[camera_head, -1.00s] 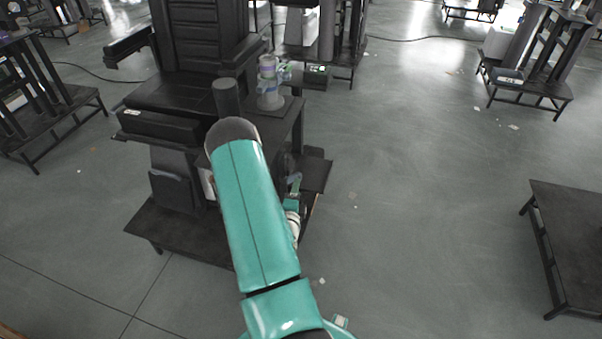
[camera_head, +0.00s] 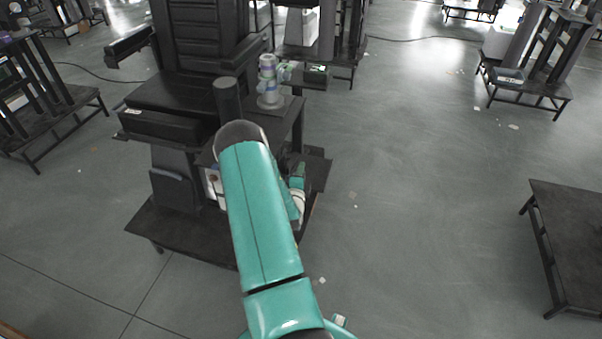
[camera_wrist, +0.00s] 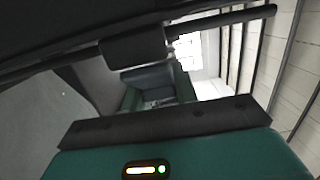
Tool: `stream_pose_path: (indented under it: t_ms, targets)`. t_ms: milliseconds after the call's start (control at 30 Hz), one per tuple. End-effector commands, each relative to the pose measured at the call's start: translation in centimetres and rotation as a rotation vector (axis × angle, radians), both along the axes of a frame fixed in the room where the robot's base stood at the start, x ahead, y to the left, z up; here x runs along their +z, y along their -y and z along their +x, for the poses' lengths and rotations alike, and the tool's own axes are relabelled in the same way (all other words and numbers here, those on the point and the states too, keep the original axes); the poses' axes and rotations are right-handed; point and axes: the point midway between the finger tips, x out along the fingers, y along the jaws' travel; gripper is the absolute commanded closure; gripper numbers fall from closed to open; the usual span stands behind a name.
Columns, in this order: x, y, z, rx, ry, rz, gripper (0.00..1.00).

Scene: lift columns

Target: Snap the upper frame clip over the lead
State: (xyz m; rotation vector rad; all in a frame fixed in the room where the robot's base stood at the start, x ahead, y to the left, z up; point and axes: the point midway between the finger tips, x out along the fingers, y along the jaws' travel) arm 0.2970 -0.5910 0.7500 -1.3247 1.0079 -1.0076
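My gripper's teal casing with a dark bolted crosspiece (camera_wrist: 165,122) fills the bottom of the wrist view. Its fingertips cannot be made out there, and in the head view my teal arm covers most of that area. A dark block (camera_wrist: 138,46) sits on a long dark rod (camera_wrist: 225,20) above and beyond the crosspiece. I cannot tell whether these are the frame clip and the lead; neither is clearly identifiable. The black lift column station (camera_head: 205,40) stands in front of me in the head view, and my arm reaches over its front right side.
A small grey-and-purple device (camera_head: 269,85) stands on the station's right shelf. The station's dark base plate (camera_head: 175,235) spreads over the floor. A low dark table (camera_head: 570,235) is at the right. Open floor lies between them. More stations stand behind.

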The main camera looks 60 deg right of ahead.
Motion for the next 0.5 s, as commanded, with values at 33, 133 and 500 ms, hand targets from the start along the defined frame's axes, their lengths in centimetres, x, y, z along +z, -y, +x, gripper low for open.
stream_pose_path:
  t_ms: [33,133,500]
  targets:
    - [0.01,-0.01,0.02,0.000,0.000,0.000,0.88]
    - [0.02,-0.02,0.03,0.001,0.000,-0.001,0.94]
    - [0.09,0.57,0.89,0.168,0.000,-0.003,0.94]
